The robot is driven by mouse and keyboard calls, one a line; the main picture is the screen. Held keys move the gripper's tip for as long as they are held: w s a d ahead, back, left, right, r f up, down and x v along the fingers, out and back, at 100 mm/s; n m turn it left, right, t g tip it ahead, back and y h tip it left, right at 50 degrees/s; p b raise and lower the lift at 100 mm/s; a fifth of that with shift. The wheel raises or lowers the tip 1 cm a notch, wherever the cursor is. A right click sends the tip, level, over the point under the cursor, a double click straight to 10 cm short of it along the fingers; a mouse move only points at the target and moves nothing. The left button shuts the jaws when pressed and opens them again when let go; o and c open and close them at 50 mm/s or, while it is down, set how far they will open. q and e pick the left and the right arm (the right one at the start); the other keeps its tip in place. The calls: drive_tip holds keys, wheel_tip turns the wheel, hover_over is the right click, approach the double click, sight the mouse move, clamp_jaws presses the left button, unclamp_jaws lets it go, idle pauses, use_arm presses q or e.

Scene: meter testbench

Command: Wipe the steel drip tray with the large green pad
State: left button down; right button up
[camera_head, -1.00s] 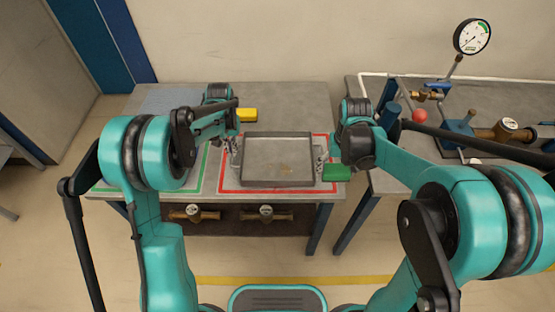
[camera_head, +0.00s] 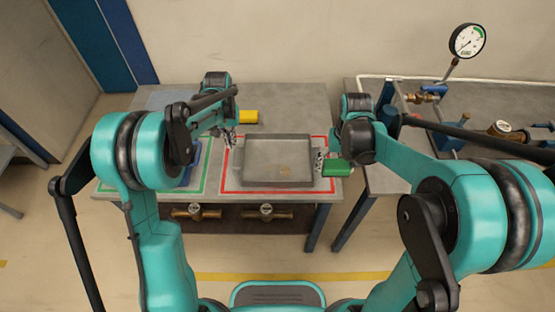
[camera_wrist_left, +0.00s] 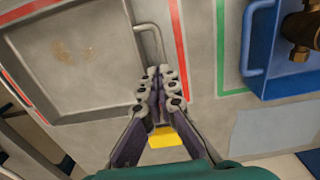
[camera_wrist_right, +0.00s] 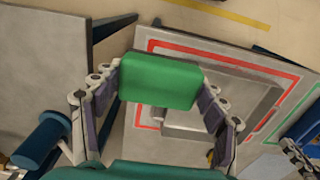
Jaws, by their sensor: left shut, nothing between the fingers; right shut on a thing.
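The grey steel drip tray (camera_head: 278,179) lies inside the red outline on the table. Brownish stains (camera_wrist_left: 72,52) show on its floor in the left wrist view. My right gripper (camera_head: 326,163) is shut on the large green pad (camera_head: 338,168), holding it beside the tray's right side; the pad spans the fingers in the right wrist view (camera_wrist_right: 160,82). My left gripper (camera_head: 232,141) is shut and empty near the tray's left side. In the left wrist view its closed fingertips (camera_wrist_left: 160,88) are close to the tray's wire handle (camera_wrist_left: 151,30); contact cannot be told.
A yellow pad (camera_head: 248,117) lies behind the tray's left corner. A blue tray (camera_head: 193,172), partly behind my left arm, sits in the green outline and holds a brass fitting (camera_wrist_left: 302,32). Brass meters (camera_head: 267,212) lie below the table front. A gauge stand (camera_head: 467,41) is at right.

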use_arm(q)
wheel_tip(320, 180, up, 12)
idle(0.6)
drive_tip(key=shift+f, duration=0.1)
use_arm(e)
drive_tip(key=shift+s, duration=0.1)
